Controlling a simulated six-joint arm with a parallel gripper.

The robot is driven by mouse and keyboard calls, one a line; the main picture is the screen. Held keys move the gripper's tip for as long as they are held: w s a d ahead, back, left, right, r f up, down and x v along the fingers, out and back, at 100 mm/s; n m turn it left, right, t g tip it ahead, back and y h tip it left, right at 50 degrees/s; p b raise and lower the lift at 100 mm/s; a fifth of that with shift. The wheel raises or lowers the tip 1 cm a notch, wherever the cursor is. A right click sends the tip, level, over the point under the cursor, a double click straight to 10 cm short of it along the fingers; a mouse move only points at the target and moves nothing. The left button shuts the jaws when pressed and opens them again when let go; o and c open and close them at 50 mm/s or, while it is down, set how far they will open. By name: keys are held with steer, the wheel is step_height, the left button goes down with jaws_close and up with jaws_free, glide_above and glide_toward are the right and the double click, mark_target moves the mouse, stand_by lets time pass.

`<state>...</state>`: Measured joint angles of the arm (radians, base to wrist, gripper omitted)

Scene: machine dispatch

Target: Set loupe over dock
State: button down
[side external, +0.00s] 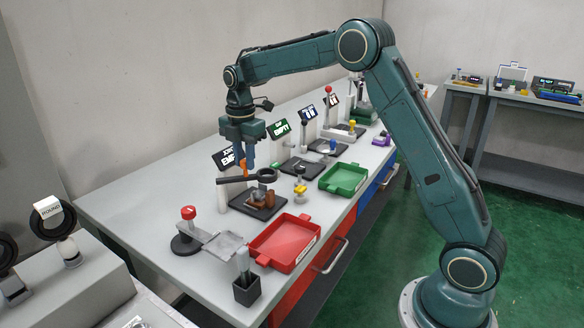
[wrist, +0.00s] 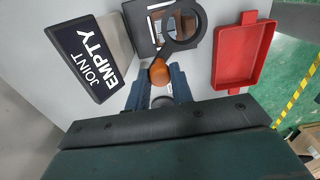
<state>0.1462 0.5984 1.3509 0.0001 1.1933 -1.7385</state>
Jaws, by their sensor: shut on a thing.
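The loupe is a black ring (side external: 263,176) on a dark arm with an orange knob (wrist: 159,71). My gripper (side external: 246,166) is shut on the orange knob, which sits between the fingertips in the wrist view. The loupe's ring also shows in the wrist view (wrist: 202,21), overlapping the dock. The dock is a black square base (side external: 243,206) with brown parts on it, and it also shows in the wrist view (wrist: 139,30). The side view shows the ring above these parts. The ring hides some of them, and I cannot tell whether it touches anything.
A sign reading "JOINT EMPTY" (wrist: 88,58) stands beside the dock. A red tray (side external: 284,242), a red-knobbed stand (side external: 188,226) and a dark cup (side external: 246,290) are nearby. A green tray (side external: 343,180) and more stations line the bench. The bench's left part is clear.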

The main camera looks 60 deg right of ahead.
mark_target(244, 161)
steer(key=shift+w+r, duration=0.1)
stand_by(0.3)
steer(key=c, duration=1.2)
jaws_free()
step_height(244, 161, up, 14)
